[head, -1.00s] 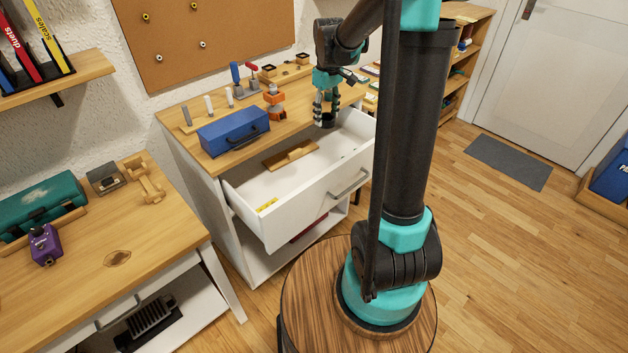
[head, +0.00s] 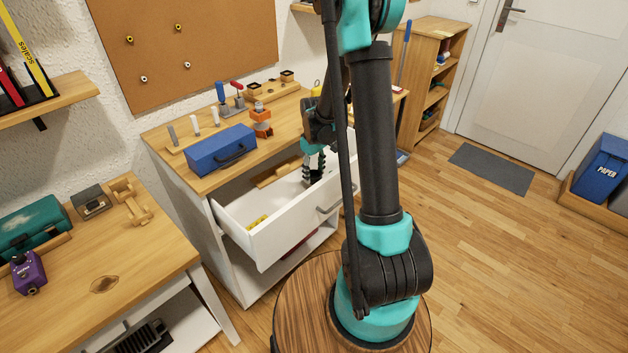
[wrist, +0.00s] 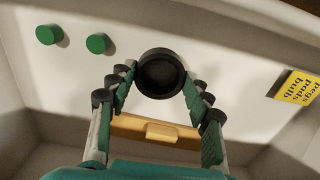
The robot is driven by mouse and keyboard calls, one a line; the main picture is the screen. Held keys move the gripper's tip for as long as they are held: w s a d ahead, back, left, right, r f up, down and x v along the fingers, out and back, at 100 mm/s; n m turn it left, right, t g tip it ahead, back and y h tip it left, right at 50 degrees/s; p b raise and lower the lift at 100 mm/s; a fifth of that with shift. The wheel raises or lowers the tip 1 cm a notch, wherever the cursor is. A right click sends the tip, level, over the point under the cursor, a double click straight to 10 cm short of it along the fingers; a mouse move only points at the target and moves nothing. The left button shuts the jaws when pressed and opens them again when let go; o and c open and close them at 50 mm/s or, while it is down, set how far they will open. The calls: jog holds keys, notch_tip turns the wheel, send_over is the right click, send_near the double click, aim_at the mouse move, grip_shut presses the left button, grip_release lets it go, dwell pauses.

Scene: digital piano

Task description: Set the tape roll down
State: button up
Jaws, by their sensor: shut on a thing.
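My gripper (wrist: 157,88) is shut on the black tape roll (wrist: 161,74), whose dark round top sits between the fingertips in the wrist view. In the head view my gripper (head: 313,170) points down inside the open white drawer (head: 285,228), toward its right end. My arm covers part of that end, and the roll is hard to make out there. The wrist view shows the pale drawer floor (wrist: 227,75) beneath the roll. Whether the roll touches the floor I cannot tell.
A wooden piece (head: 275,173) lies in the drawer and also shows behind the fingers (wrist: 160,131). Two green round pieces (wrist: 49,34) and a yellow label (wrist: 298,87) are in the drawer. A blue box (head: 220,150) stands on the cabinet top.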

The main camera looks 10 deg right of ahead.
aim_at(314, 180)
jog(key=shift+f, duration=1.85)
jog(key=o, duration=1.1)
jog(key=shift+f, duration=0.1)
jog(key=shift+o, duration=0.2)
notch_tip(314, 180, up, 12)
